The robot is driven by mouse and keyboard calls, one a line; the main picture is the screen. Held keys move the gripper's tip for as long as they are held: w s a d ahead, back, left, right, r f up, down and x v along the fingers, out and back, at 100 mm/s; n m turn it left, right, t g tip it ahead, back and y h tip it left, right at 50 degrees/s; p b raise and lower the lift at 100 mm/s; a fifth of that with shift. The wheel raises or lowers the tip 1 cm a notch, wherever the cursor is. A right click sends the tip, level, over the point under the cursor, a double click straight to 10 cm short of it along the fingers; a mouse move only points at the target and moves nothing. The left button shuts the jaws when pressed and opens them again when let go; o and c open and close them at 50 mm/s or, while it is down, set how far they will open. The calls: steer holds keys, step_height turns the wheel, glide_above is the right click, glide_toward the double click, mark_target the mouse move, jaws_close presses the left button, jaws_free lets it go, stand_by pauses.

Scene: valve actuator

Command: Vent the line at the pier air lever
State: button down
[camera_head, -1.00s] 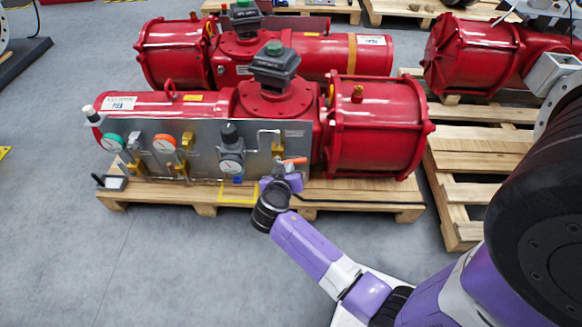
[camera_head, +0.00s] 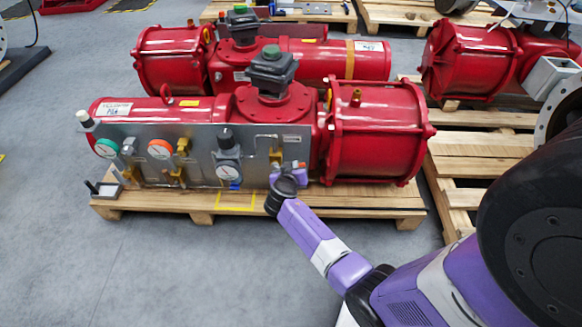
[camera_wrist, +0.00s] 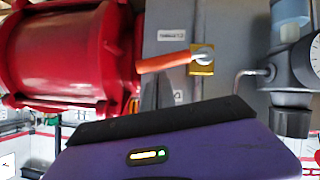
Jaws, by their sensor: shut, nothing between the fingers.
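The orange lever (camera_wrist: 165,62) sits on a brass valve block (camera_wrist: 202,60) on the grey panel in the wrist view, lying nearly level in that picture. In the head view the brass fitting (camera_head: 275,156) shows near the panel's right end, and I cannot make out the orange lever beside my gripper. My gripper (camera_head: 289,169) is at the panel's right end. In the wrist view its dark fingers (camera_wrist: 158,90) are together just below the lever, with nothing held. I cannot tell whether they touch the lever.
The grey panel (camera_head: 200,142) carries gauges and a regulator (camera_head: 228,160). A red actuator cylinder (camera_head: 375,130) stands close right of my gripper. A wooden pallet (camera_head: 360,196) lies beneath. Another red actuator (camera_head: 325,60) stands behind. The grey floor (camera_head: 150,260) in front is clear.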

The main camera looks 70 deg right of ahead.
steer(key=shift+d+f, duration=0.1)
steer(key=shift+f, duration=0.2)
steer(key=b, duration=0.1)
steer(key=f+m+t+b, duration=0.1)
steer(key=s+f+m+b, duration=0.1)
steer(key=shift+s+d+t+y, duration=0.1)
steer(key=shift+d+t+y, duration=0.15)
steer(key=shift+t+y, duration=0.15)
